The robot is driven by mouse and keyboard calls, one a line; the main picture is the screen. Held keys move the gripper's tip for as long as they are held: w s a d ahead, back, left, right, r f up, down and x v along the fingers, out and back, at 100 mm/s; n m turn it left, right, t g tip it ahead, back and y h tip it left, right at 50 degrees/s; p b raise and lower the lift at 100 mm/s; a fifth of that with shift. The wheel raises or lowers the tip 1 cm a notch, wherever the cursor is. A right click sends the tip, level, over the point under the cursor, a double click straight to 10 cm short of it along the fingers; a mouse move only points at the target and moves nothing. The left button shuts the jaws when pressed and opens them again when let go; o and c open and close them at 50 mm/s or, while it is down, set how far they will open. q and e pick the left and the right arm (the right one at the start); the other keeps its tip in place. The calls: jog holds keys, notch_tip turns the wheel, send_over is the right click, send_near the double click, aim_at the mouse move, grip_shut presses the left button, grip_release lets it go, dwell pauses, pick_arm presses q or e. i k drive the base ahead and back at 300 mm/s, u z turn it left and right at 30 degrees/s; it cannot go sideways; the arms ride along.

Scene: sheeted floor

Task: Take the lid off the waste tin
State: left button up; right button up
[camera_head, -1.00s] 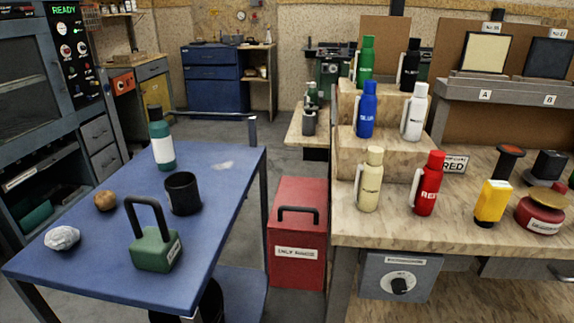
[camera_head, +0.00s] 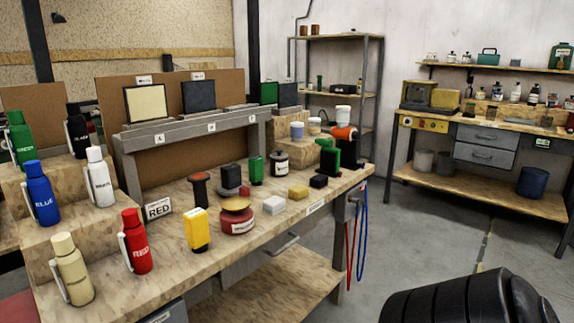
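No thing in view is clearly labelled as the waste tin. A red sliver (camera_head: 16,309) at the lower left edge looks like the top of the red floor box, mostly out of frame. A squat red tin (camera_head: 238,221) with a brass-coloured top stands on the wooden workbench; its label is too small to read. Neither gripper can be made out in the head view.
The workbench (camera_head: 185,276) carries coloured bottles, a yellow container (camera_head: 197,231) and several small blocks. Red and blue cables hang at its right end. Grey floor (camera_head: 400,235) is open towards the right bench (camera_head: 480,188). A black ribbed shape fills the lower right corner.

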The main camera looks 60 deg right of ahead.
aim_at(279, 154)
jog(key=z, duration=2.1)
jog(key=k, duration=0.35)
jog(key=z, duration=1.45)
jog(key=i, duration=2.8)
jog(key=u, duration=1.7)
jog(key=i, duration=1)
jog(key=u, duration=0.95)
